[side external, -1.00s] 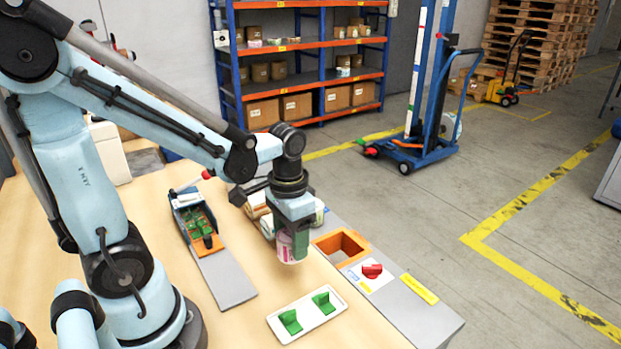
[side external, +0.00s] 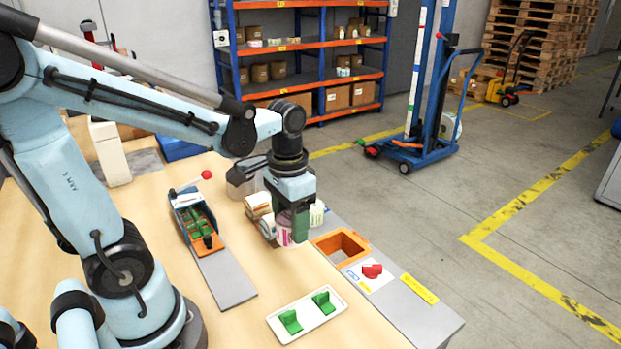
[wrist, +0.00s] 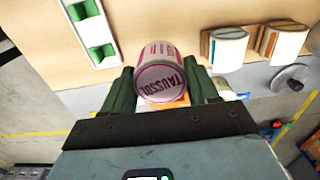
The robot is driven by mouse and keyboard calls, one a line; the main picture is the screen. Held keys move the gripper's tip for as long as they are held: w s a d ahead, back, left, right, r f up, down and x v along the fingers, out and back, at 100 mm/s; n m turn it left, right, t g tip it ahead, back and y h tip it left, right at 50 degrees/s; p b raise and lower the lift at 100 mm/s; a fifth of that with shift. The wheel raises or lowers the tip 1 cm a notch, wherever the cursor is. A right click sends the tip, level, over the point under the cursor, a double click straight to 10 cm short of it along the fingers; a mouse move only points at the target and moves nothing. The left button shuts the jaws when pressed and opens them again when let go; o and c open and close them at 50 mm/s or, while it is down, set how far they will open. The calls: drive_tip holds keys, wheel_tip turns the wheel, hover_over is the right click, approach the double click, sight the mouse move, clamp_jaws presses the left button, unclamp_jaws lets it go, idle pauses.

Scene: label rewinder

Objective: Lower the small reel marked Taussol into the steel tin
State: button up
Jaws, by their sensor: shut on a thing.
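The small Taussol reel (wrist: 162,72), white and pink with its name on the end face, is between the green fingers of my gripper (wrist: 163,85) in the wrist view. In the side view, my gripper (side external: 298,226) points down and is shut on the reel (side external: 284,236), which is held beside other reels near the bench's far edge. A grey metal vessel (side external: 240,181), which may be the steel tin, stands behind my gripper and is partly hidden. A round grey thing (wrist: 290,78) at the right of the wrist view may be the same vessel.
Other reels (side external: 258,206) stand just left of my gripper; they also show in the wrist view (wrist: 228,48). An orange square-framed opening (side external: 340,246) and a red knob (side external: 372,271) are to the right. A white tray with green blocks (side external: 306,316) lies in front. A lever device (side external: 197,222) stands left.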

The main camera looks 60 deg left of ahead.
drive_tip(key=w+a+r+n, duration=0.2)
drive_tip(key=w+a+n, duration=0.1)
drive_tip(key=a, duration=0.8)
drive_tip(key=w+a+r+n, duration=0.1)
drive_tip(key=w+a+n, duration=0.2)
drive_tip(key=a, duration=0.8)
drive_tip(key=s+a+n, duration=0.3)
drive_tip(key=a, duration=0.7)
drive_tip(key=shift+d+f, duration=0.2)
drive_tip(key=shift+f, duration=2.7)
drive_tip(key=o, duration=0.9)
drive_tip(key=shift+c, duration=0.2)
